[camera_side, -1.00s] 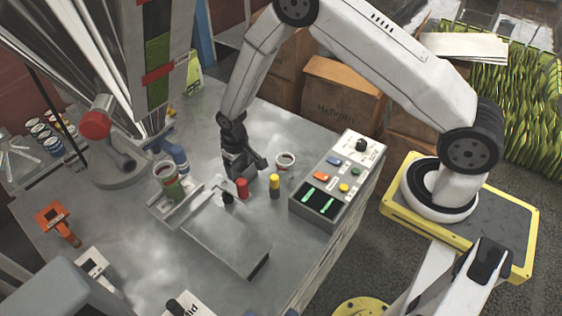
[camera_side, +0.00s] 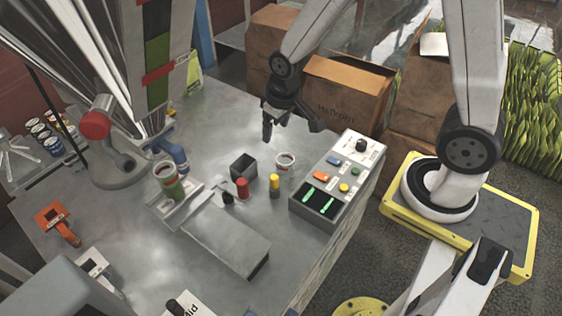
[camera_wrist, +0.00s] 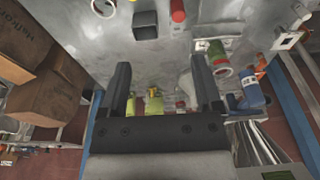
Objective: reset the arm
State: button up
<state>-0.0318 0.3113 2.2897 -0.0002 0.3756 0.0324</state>
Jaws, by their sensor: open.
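My gripper (camera_side: 291,128) is open and empty. In the side view it hangs above the back right part of the metal table (camera_side: 215,125), clear of the things on it. Its two dark fingers (camera_wrist: 163,90) stand wide apart in the wrist view, with nothing between them close up. A small dark square box (camera_side: 243,166) stands on the table below and to the left of the gripper; it also shows at the top of the wrist view (camera_wrist: 145,25).
A control panel (camera_side: 338,175) with buttons stands at the table's right edge. Cardboard boxes (camera_side: 345,90) stand behind the table. Orange clamp (camera_side: 57,223) is at front left.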

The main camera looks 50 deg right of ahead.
jog(key=s+d+r, duration=0.1)
jog(key=s+r, duration=0.2)
jog(key=s, duration=0.4)
jog(key=shift+s+r+t, duration=0.15)
jog(key=shift+r+t, duration=0.05)
jog(key=shift+t, duration=0.2)
dwell(1.3)
